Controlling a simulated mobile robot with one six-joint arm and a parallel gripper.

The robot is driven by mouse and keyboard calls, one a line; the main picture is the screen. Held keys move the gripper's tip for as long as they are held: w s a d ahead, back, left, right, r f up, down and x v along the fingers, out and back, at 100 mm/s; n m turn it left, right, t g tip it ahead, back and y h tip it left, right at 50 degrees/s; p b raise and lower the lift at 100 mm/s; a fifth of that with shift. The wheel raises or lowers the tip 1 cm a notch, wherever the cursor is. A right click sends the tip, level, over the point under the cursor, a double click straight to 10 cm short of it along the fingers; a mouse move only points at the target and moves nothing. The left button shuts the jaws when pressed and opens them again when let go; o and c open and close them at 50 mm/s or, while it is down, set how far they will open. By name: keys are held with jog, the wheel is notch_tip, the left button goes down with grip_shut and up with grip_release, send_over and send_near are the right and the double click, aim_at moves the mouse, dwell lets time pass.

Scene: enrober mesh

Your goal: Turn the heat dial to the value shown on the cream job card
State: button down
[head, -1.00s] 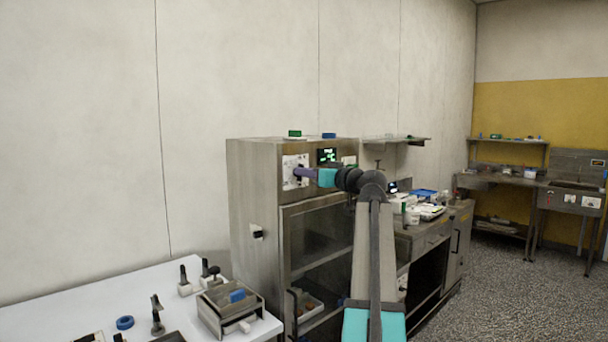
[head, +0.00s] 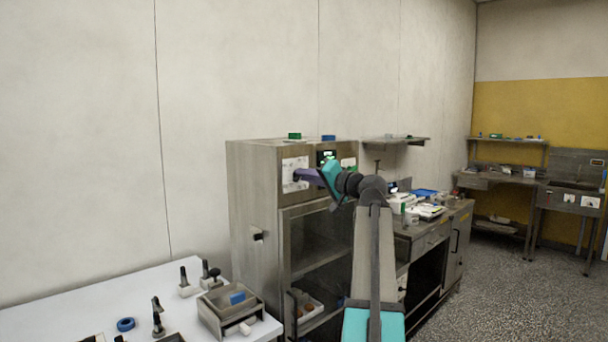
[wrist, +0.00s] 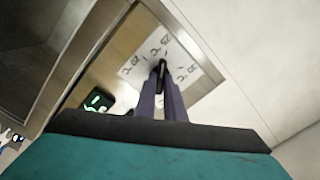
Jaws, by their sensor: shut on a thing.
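The heat dial (wrist: 161,68) is a dark knob on a white plate (wrist: 182,62) with handwritten-looking numbers, on the upper front of a steel cabinet. My gripper (wrist: 160,82) is shut on the dial, its two purple fingers on either side of it. In the head view my gripper (head: 298,175) reaches the white dial plate (head: 289,186) from the right and hides the dial. A black display (wrist: 97,103) with green digits sits beside the plate; the digits are too small to read surely. I cannot make out a cream job card.
The steel cabinet (head: 254,200) has a glass door below the dial. A green block (head: 295,135) and a blue block (head: 328,137) lie on its top. A white table (head: 75,300) with small tools stands at front left. A cluttered counter (head: 425,235) stands to the right.

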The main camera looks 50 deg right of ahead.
jog(key=shift+w+r+m, duration=0.1)
jog(key=shift+r+m, duration=0.15)
jog(key=shift+m, duration=0.35)
jog(key=c, duration=1.8)
grip_release()
jog(key=shift+c, duration=0.2)
jog(key=shift+f, duration=0.15)
jog(key=shift+w+f, duration=0.1)
jog(key=shift+f, duration=0.05)
jog(key=shift+s, duration=0.2)
jog(key=s+b, duration=0.2)
jog(key=s, duration=1.1)
jog(key=shift+s+a, duration=0.25)
jog(key=shift+a, duration=0.2)
